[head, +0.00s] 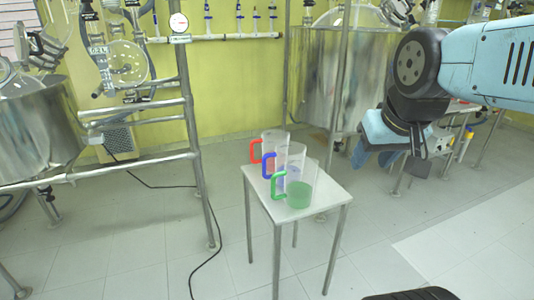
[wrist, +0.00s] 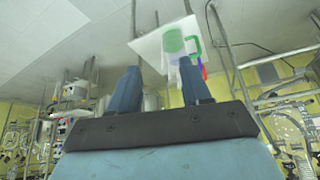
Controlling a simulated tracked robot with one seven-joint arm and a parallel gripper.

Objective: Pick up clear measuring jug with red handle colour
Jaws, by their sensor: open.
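The clear measuring jug with the red handle (head: 276,140) stands upright at the far end of a small white table (head: 321,196). Its handle points left, and the blue-handled jug partly hides it. In the wrist view only a bit of its red handle (wrist: 205,72) shows, behind the other jugs. My gripper (head: 390,165) is to the right of the table in the head view, apart from the jugs. In the wrist view its two fingers (wrist: 161,75) are spread with nothing between them but the distant scene.
A clear jug with a blue handle (head: 295,158) stands in the middle, and a green-handled jug (head: 301,187) with green contents stands nearest. The jugs stand close together in a row. Metal frames and a steel vessel (head: 345,80) stand behind. A black cable (head: 207,262) lies on the floor.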

